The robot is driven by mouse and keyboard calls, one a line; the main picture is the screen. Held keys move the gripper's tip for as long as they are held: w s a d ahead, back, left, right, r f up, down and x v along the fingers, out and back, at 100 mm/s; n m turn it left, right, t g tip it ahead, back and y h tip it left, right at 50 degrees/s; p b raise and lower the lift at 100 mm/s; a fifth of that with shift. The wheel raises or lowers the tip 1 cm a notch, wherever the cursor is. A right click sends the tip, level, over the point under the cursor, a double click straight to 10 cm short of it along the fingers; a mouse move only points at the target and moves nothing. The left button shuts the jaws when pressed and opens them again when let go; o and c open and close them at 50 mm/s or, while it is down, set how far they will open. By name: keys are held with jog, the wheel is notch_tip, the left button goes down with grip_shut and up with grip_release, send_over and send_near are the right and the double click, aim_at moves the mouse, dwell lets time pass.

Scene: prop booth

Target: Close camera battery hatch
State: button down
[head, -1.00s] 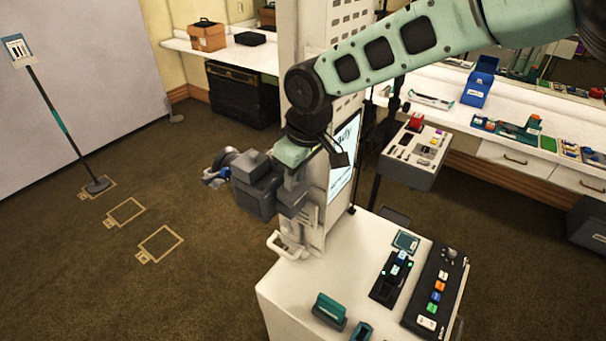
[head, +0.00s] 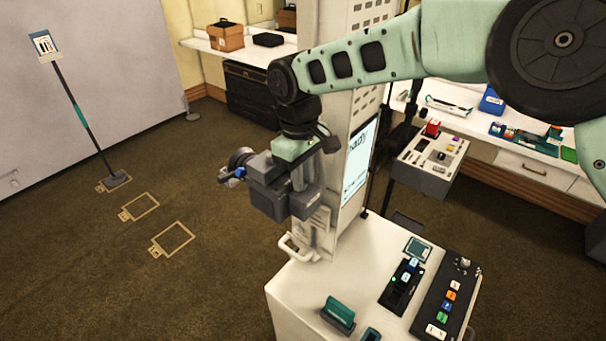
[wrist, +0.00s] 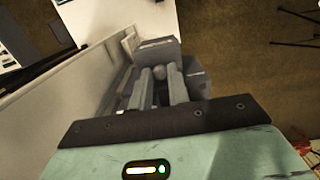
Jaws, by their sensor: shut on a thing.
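The dark grey camera (head: 266,190) is beside the white column, with its round lens end (head: 240,158) and a blue part facing left. In the wrist view the camera's grey body (wrist: 160,48) lies just beyond the fingers. My gripper (head: 303,185) points down at the camera's right side. In the wrist view its two grey fingers (wrist: 160,88) are closed around a small rounded grey part. I cannot tell whether that part is the battery hatch. The hatch is not clearly distinguishable, and the fingers hide the area around it.
The white column (head: 340,140) with a screen stands right behind my gripper. A white cart top (head: 300,285) with a button panel (head: 447,300) is below right. A small tray stand (head: 430,160) is behind. Open carpet with taped outlines (head: 172,240) lies left.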

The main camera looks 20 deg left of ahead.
jog(key=shift+f, duration=0.1)
jog(key=c, duration=1.3)
grip_release()
jog(key=shift+c, duration=0.2)
jog(key=shift+r+b, duration=0.3)
jog(key=shift+r, duration=0.1)
notch_tip(320, 180, up, 17)
jog(key=a+b, duration=0.1)
jog(key=b, duration=0.2)
jog(key=shift+w+f, duration=0.15)
jog(key=shift+f, duration=0.05)
jog(key=shift+f+b, duration=0.1)
jog(key=shift+b, duration=0.25)
